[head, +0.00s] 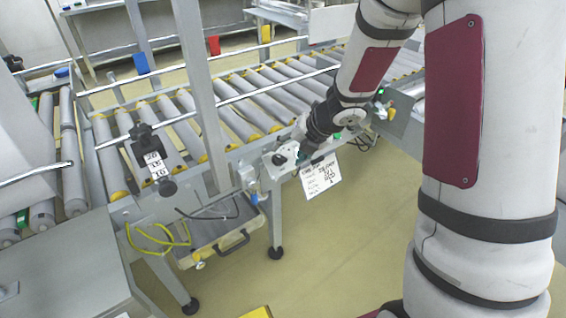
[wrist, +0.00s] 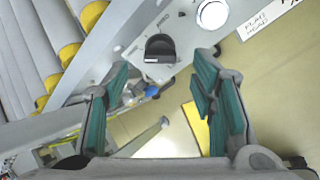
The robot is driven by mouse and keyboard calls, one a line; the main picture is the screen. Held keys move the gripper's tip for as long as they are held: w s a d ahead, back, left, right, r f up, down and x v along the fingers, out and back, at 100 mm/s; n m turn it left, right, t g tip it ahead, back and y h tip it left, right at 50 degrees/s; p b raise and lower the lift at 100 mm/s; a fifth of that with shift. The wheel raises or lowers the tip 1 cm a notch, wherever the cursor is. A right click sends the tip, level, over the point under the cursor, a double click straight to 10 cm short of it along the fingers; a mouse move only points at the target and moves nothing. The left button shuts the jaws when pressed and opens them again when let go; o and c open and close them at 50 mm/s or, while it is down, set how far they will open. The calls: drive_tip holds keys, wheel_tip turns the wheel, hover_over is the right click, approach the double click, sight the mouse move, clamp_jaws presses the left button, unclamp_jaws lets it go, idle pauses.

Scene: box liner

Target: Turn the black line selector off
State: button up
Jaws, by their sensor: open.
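The black line selector (wrist: 160,47) is a round dark knob on a light grey panel (wrist: 182,42), near the upper middle of the wrist view. In the head view the selector (head: 279,159) shows small on the control box at the conveyor's near side. My gripper (wrist: 162,72) is open, with its teal-padded fingers to the left and right below the knob in the picture. The knob appears between and beyond the fingertips, with nothing held. In the head view my gripper (head: 304,157) is just right of the knob; its fingertips are partly hidden there.
A white round button (wrist: 213,13) sits right of the selector, near a paper label (wrist: 262,18). The roller conveyor (head: 240,105) runs behind the panel. A hanging written sheet (head: 321,176) is below my wrist. A green-lit box (head: 392,108) is farther right.

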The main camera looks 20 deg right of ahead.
sight(282, 158)
drive_tip(key=shift+b+x, duration=0.85)
drive_tip(key=shift+x, duration=1.35)
drive_tip(key=c, duration=1.1)
